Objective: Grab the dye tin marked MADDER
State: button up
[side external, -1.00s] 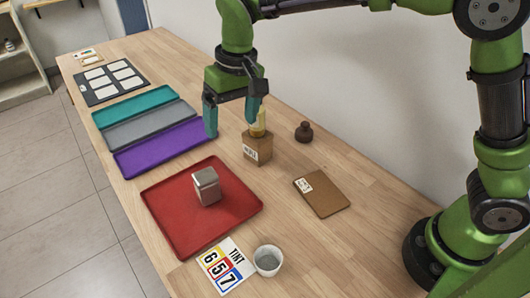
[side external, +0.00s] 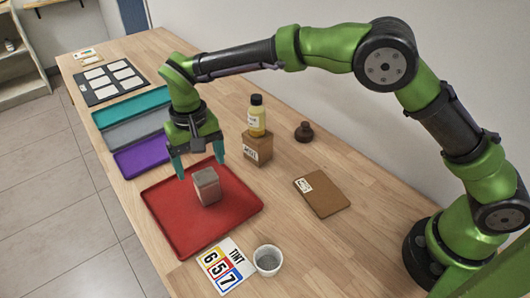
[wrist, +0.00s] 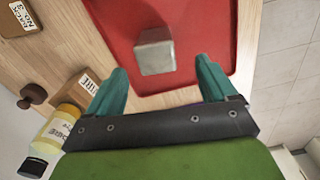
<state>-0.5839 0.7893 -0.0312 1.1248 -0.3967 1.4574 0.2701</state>
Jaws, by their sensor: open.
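A small square metal tin (side external: 207,189) stands upright on the red tray (side external: 176,228), with a greyish lid and a pinkish-brown side. No marking on it can be read in either view. My gripper (side external: 201,166) is open and empty above the tray, its teal fingers pointing down just behind the tin in the side external view. In the wrist view the tin (wrist: 154,52) lies ahead of and between the open fingertips (wrist: 160,66), with clear space on both sides. The fingers do not appear to touch it.
A dark brown knobbed object (side external: 304,131), a brown board (side external: 321,193), a white cup (side external: 267,260) and a number card (side external: 222,266) lie nearby. Purple, grey and teal trays (side external: 133,101) lie behind.

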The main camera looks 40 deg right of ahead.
aim_at(205, 175)
jog(key=shift+d+f, duration=0.15)
jog(key=shift+f, duration=1.65)
jog(key=shift+d+f, duration=0.1)
jog(key=shift+f, duration=1.65)
jog(key=shift+c, duration=0.4)
jog(key=c, duration=1.1)
jog(key=shift+o, duration=0.2)
jog(key=shift+r, duration=0.15)
